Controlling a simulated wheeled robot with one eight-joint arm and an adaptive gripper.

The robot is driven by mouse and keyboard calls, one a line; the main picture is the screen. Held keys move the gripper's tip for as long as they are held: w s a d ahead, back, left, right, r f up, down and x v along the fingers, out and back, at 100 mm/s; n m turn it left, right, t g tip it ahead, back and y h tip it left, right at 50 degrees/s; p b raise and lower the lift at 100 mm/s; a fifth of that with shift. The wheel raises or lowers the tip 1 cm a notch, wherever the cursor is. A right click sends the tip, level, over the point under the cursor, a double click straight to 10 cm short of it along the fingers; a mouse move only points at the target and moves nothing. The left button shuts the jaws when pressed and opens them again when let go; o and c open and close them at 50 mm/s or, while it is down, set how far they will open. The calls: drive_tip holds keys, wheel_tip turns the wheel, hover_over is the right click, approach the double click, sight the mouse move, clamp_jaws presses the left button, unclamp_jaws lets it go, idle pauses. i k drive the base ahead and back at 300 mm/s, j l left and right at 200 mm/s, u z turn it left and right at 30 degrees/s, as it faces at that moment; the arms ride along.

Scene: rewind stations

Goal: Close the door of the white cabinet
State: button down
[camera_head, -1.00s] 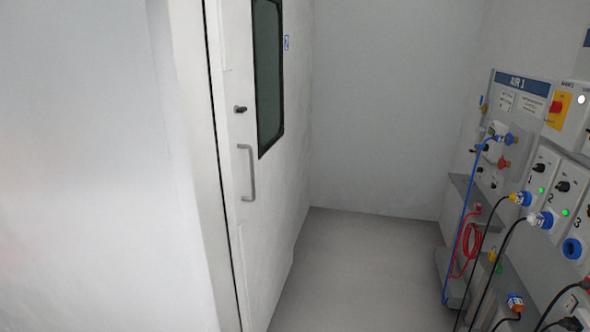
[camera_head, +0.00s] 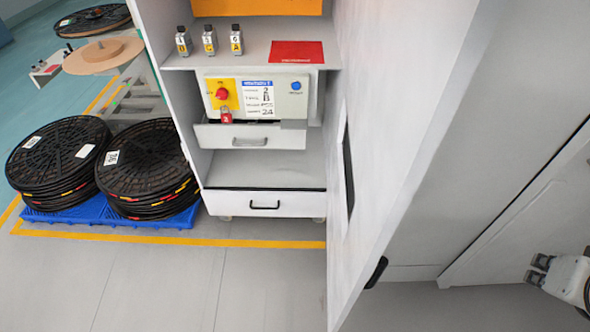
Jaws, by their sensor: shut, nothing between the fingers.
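The white cabinet (camera_head: 192,130) stands upright left of centre, with its front open toward me. Its white door (camera_head: 385,110) stands open at the cabinet's right side and reaches toward me, seen nearly edge-on. A dark narrow window (camera_head: 348,165) shows in the door's inner face. A black handle (camera_head: 376,272) sticks out past the door's free edge on the outer side.
Stacked black reels (camera_head: 140,168) sit on a blue pallet (camera_head: 165,217) at left. Grey floor in front is clear.

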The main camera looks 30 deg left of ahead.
sight(409, 65)
drive_tip(key=i+l+u, duration=0.15)
drive_tip(key=u, duration=0.25)
drive_tip(key=i+l+u, duration=0.1)
drive_tip(key=l+u, duration=0.15)
drive_tip(key=u, duration=0.15)
drive_tip(key=i+l+u, duration=0.1)
drive_tip(key=l+u, duration=0.15)
drive_tip(key=u, duration=0.15)
drive_tip(key=l+u, duration=0.25)
drive_tip(key=u, duration=0.15)
drive_tip(key=i+l+u, duration=0.1)
drive_tip(key=l+u, duration=0.3)
drive_tip(key=k+j+z, duration=0.1)
drive_tip(key=k+z, duration=0.7)
